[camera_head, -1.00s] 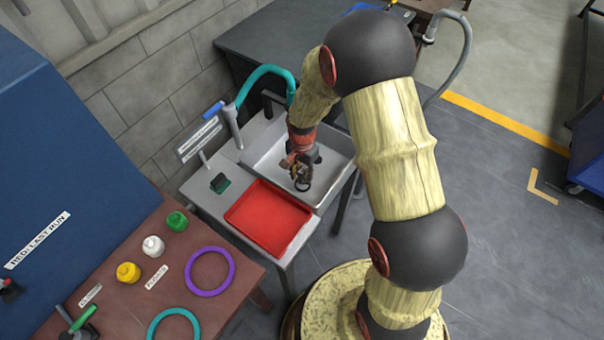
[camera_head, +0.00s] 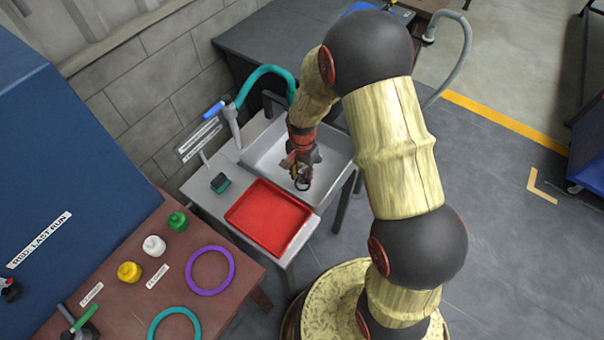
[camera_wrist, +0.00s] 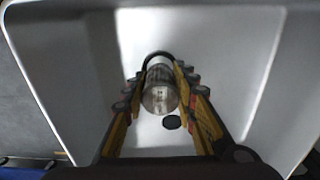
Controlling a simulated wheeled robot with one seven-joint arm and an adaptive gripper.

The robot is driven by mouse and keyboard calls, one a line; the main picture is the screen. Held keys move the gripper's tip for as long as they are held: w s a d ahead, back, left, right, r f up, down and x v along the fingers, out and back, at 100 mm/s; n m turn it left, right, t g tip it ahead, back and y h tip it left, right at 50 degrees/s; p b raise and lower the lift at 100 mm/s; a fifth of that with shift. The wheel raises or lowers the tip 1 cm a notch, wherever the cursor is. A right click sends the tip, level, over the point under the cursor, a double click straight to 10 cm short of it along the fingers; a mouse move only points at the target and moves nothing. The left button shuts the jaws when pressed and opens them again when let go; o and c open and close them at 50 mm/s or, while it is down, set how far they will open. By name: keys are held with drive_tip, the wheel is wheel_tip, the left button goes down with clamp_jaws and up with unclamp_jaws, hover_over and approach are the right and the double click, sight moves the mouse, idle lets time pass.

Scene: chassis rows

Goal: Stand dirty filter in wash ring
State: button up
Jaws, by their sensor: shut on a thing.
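A dark round spot (camera_wrist: 172,122), perhaps the drain, lies beside the filter. A teal hose (camera_head: 265,70) and a label sign (camera_head: 198,138) stand behind. A brown table holds coloured caps and a purple ring (camera_head: 210,270).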

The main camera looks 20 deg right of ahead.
drive_tip(key=shift+f+b, duration=0.5)
drive_tip(key=shift+f, duration=0.45)
drive_tip(key=shift+f+b, duration=0.3)
drive_tip(key=shift+f, duration=0.3)
drive_tip(key=o, duration=1.1)
drive_tip(key=shift+o, duration=0.6)
drive_tip(key=shift+r, duration=0.15)
wheel_tip(320, 180, up, 12)
drive_tip(key=shift+f, duration=0.1)
